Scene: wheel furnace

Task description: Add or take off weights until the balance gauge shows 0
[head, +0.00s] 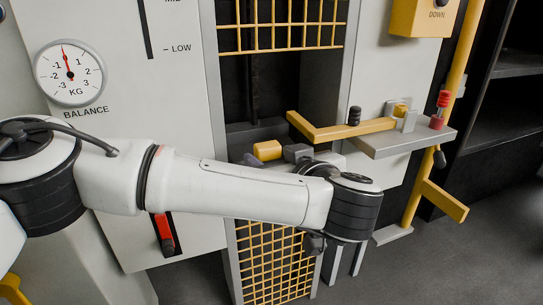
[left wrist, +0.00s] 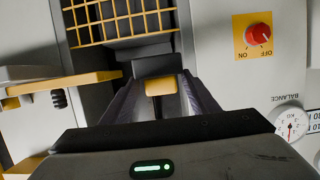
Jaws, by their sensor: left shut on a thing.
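The round balance gauge (head: 70,73) is on the pale panel at upper left of the head view. Its red needle points almost straight up, at or very near 0. It also shows upside down at the right of the left wrist view (left wrist: 290,124). A yellow block (head: 267,150) sits in the dark opening below the mesh. In the left wrist view it lies between the converging fingers of my left gripper (left wrist: 160,98), which is shut on it. Part of the hand is hidden behind my forearm in the head view. My right gripper is not in view.
A grey shelf (head: 405,140) at right carries a red stacked piece (head: 441,107) and a small yellow piece. A yellow bar with a black knob (head: 354,115) reaches left from it. A yellow post and low bar stand beyond. A red-handled lever (head: 163,232) is below my forearm.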

